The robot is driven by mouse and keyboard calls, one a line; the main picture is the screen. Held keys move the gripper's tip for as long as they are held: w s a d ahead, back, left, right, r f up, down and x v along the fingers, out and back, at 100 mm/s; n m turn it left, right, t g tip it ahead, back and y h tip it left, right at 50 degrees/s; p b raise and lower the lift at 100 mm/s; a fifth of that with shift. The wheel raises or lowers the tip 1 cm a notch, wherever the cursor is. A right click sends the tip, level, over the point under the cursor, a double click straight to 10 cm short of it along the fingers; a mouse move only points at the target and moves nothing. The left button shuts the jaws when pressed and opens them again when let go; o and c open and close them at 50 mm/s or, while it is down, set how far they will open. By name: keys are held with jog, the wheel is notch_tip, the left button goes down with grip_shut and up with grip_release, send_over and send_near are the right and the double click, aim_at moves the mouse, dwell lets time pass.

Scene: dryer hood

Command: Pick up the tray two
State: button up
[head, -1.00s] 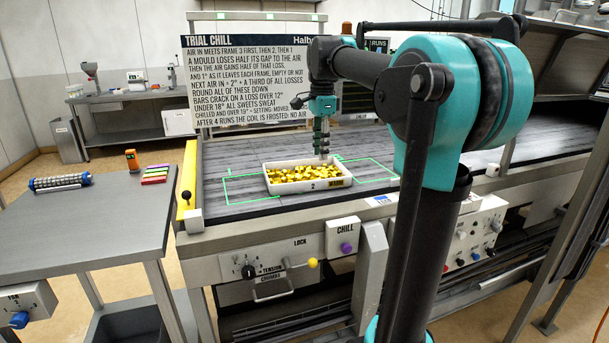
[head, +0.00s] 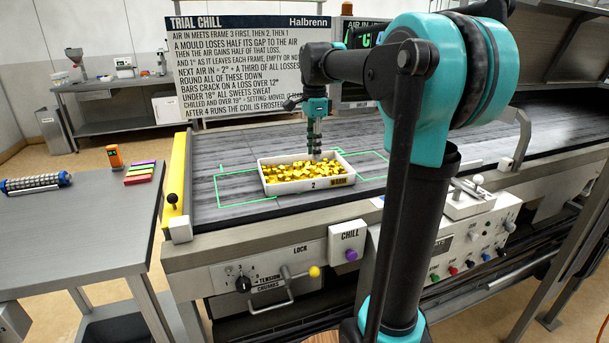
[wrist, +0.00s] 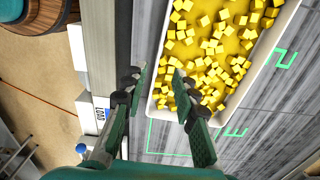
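Tray two (head: 308,186) is a white shallow tray full of yellow cubes, with a "2" and a "WARM" label on its front wall. It lies on the grey belt surface inside green outlines. My gripper (head: 315,153) points down over the tray's far right part in the head view. There the right finger overlaps the cubes of the tray (wrist: 232,113), and the left finger is outside the tray's side wall. I cannot tell how high the fingertips are above the tray.
A yellow bar (head: 175,183) edges the belt (head: 236,207) at left. A side table (head: 75,235) holds a roller (head: 36,183), an orange device (head: 115,156) and coloured bars (head: 141,173). Controls line the machine's front. A sign (head: 248,70) stands behind. The belt right of the tray is clear.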

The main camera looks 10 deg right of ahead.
notch_tip(320, 180, down, 11)
jog(key=shift+r, duration=0.2)
dwell(0.4)
jog(key=shift+c, duration=0.5)
grip_shut()
